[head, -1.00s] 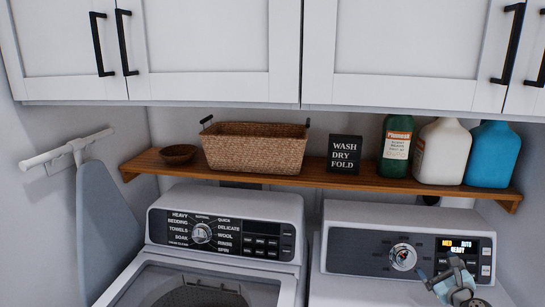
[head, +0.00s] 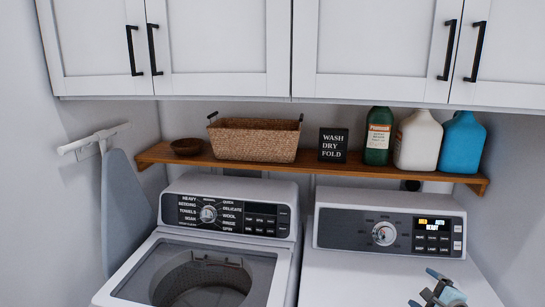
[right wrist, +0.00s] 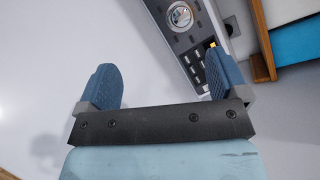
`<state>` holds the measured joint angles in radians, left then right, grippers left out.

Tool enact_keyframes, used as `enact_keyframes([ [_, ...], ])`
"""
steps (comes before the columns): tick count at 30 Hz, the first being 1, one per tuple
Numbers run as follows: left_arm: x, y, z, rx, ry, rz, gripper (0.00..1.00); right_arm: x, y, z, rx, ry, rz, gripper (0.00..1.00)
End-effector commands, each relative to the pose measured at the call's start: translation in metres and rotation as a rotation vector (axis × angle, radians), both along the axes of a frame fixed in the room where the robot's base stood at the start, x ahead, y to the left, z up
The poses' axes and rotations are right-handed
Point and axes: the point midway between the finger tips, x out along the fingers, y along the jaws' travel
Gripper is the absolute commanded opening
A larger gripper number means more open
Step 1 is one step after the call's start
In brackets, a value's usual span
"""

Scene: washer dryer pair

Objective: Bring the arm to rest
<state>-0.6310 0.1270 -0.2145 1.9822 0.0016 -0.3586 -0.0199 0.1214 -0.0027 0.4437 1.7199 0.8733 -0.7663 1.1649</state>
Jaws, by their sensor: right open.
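My right gripper (head: 432,287) is at the lower right of the head view, in front of the dryer's control panel (head: 388,233) and over its white top. In the right wrist view my right gripper (right wrist: 165,85) has its two blue fingers wide apart with nothing between them. Beyond the fingers the wrist view shows the dryer's white top (right wrist: 60,60) and part of the control panel (right wrist: 190,40) with its dial. The fingers look clear of the panel, though the exact gap cannot be told. My left gripper is not in view.
The washer (head: 200,265) at left shows its drum. A wooden shelf (head: 350,171) above holds a bowl (head: 187,146), a basket (head: 254,140), a sign (head: 332,145) and bottles (head: 418,140). White cabinets (head: 375,50) hang above. An ironing board (head: 125,205) hangs at left.

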Motion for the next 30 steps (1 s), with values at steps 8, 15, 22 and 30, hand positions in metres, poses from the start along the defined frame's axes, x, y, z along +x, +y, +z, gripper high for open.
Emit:
enact_keyframes([
  [8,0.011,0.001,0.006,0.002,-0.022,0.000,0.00,-0.119,0.095,-0.049,-0.791,0.233,0.487,0.92],
  [15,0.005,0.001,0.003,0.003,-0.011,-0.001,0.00,-0.232,0.147,-0.063,-1.301,0.342,0.930,0.92],
  [22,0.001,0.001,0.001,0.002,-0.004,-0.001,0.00,-0.302,0.167,-0.057,-1.541,0.378,1.205,0.92],
  [30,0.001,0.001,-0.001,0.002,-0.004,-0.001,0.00,-0.361,0.179,-0.047,-1.717,0.383,1.452,0.92],
])
